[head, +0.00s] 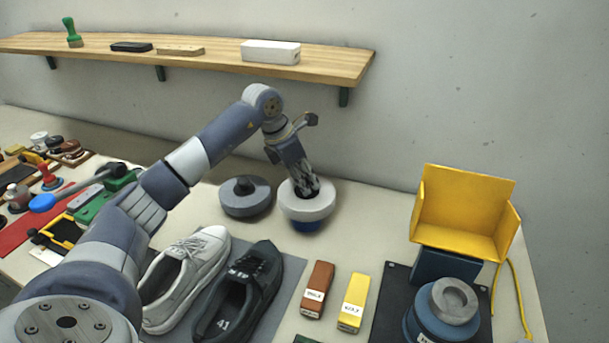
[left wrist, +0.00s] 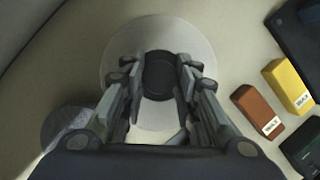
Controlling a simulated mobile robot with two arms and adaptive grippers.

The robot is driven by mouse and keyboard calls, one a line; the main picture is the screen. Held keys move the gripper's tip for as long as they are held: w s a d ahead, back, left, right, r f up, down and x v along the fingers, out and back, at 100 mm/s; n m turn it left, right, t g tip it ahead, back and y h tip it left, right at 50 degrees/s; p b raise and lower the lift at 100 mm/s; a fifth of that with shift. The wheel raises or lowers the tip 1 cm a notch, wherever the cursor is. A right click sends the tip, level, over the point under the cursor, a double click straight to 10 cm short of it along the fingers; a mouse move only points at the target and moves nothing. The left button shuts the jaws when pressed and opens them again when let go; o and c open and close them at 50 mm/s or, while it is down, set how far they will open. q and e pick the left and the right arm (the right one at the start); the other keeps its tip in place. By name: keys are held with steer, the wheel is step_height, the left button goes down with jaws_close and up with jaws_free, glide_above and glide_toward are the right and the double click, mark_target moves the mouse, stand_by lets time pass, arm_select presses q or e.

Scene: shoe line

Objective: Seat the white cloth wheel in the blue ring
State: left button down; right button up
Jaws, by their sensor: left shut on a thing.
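The white cloth wheel (head: 325,207) is at the back of the table in the head view, upright on its axis with its flat face up. The blue ring (head: 307,226) shows as a narrow band under it; whether the wheel is sunk in it or only rests on it I cannot tell. My left gripper (head: 307,190) comes down from above and is shut on the wheel's dark hub. In the left wrist view the white wheel (left wrist: 118,62) lies below the fingers, its dark hub (left wrist: 160,75) between them; the blue ring is hidden there. My right gripper is not in view.
A grey wheel (head: 246,203) with a dark knob stands just left. A white shoe (head: 185,270) and a black shoe (head: 245,295) lie in front, beside brown (head: 318,285) and yellow blocks (head: 354,300). A yellow holder (head: 465,215) stands right. A shelf (head: 200,62) hangs behind.

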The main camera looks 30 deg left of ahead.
arm_select(q)
steer(key=f, duration=0.1)
steer(key=f+b, duration=0.2)
steer(key=shift+w+a+f, duration=0.15)
steer(key=shift+w+f, duration=0.1)
steer(key=shift+f, duration=0.25)
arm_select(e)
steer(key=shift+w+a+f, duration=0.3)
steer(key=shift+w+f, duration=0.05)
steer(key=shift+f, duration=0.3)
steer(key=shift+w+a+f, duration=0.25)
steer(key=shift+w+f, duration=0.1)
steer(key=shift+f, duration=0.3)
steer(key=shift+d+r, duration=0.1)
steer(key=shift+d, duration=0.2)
arm_select(q)
steer(key=shift+f+b, duration=0.4)
steer(key=shift+f, duration=0.2)
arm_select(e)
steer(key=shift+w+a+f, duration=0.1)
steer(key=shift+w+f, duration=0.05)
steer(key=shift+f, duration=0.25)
arm_select(q)
steer(key=c, duration=1.5)
jaws_free()
steer(key=shift+s, duration=0.1)
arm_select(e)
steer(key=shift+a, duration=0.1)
